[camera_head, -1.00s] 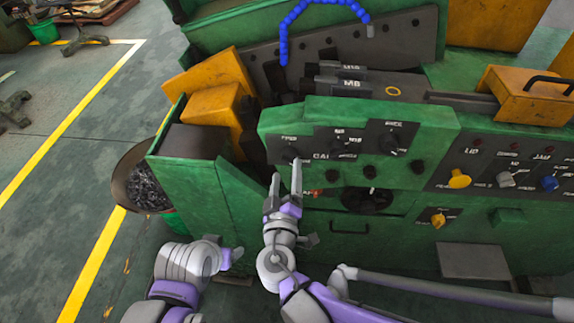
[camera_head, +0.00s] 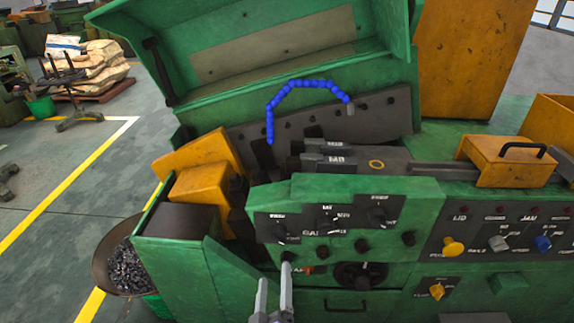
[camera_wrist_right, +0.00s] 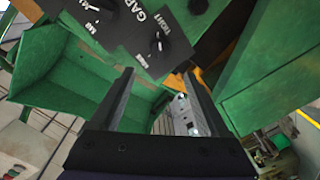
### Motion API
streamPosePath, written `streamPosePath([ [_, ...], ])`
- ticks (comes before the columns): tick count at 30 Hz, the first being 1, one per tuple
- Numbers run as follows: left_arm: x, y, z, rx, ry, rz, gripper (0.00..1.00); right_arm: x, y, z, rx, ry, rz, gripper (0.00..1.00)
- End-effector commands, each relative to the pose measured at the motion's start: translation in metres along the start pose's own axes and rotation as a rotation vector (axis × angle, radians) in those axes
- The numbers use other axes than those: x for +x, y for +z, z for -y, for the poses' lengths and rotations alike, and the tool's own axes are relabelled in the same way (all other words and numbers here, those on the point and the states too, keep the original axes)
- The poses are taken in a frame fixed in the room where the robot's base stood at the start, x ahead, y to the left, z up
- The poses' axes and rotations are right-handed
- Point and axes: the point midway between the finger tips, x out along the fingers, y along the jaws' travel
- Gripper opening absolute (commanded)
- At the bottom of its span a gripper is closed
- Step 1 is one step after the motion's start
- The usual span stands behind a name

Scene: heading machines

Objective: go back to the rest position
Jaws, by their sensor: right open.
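My right gripper (camera_head: 273,296) shows at the bottom of the head view, in front of the green heading machine's control panel (camera_head: 410,206). Its two fingers point up and stand apart with nothing between them. In the right wrist view the two dark fingers (camera_wrist_right: 158,100) are also spread and empty. The panel's black knob plate (camera_wrist_right: 140,30) is beyond them at the top of that view. I cannot tell the exact gap between fingertips and panel. My left gripper is out of the head view.
A round bin of dark metal pieces (camera_head: 125,270) stands at the machine's left. A yellow knob (camera_head: 453,246) and blue knob (camera_head: 542,243) are on the right panel. A blue segmented hose (camera_head: 270,118) arches above the machine. Grey floor (camera_head: 60,170) is open at the left.

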Motion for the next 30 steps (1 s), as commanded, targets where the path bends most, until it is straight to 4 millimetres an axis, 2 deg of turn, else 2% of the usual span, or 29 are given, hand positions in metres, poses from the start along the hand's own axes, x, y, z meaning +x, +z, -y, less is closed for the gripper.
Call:
streamPosePath([
  [2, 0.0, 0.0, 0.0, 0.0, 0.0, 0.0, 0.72, 0.002, 0.006, -0.002, 0.002, -0.002, 0.019, 0.79],
  [5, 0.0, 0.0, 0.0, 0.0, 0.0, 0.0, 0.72, 0.01, 0.033, -0.013, 0.017, -0.014, 0.116, 0.79],
  [8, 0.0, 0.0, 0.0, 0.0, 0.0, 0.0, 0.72, 0.016, 0.085, -0.03, 0.057, -0.048, 0.296, 0.79],
  [10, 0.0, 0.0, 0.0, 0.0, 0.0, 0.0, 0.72, 0.013, 0.128, -0.043, 0.108, -0.085, 0.446, 0.79],
  [12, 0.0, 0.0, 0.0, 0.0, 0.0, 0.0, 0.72, 0.002, 0.167, -0.052, 0.175, -0.131, 0.587, 0.79],
  [16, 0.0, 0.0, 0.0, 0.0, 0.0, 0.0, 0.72, -0.029, 0.218, -0.061, 0.342, -0.223, 0.795, 0.79],
  [18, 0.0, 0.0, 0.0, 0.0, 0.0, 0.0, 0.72, -0.047, 0.233, -0.063, 0.443, -0.27, 0.871, 0.79],
  [22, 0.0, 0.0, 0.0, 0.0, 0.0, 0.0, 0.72, -0.072, 0.244, -0.064, 0.618, -0.34, 0.946, 0.79],
  [25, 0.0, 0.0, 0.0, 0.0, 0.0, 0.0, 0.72, -0.083, 0.243, -0.064, 0.714, -0.373, 0.963, 0.79],
  [30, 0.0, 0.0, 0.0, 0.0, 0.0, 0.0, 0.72, -0.089, 0.24, -0.063, 0.78, -0.395, 0.964, 0.79],
])
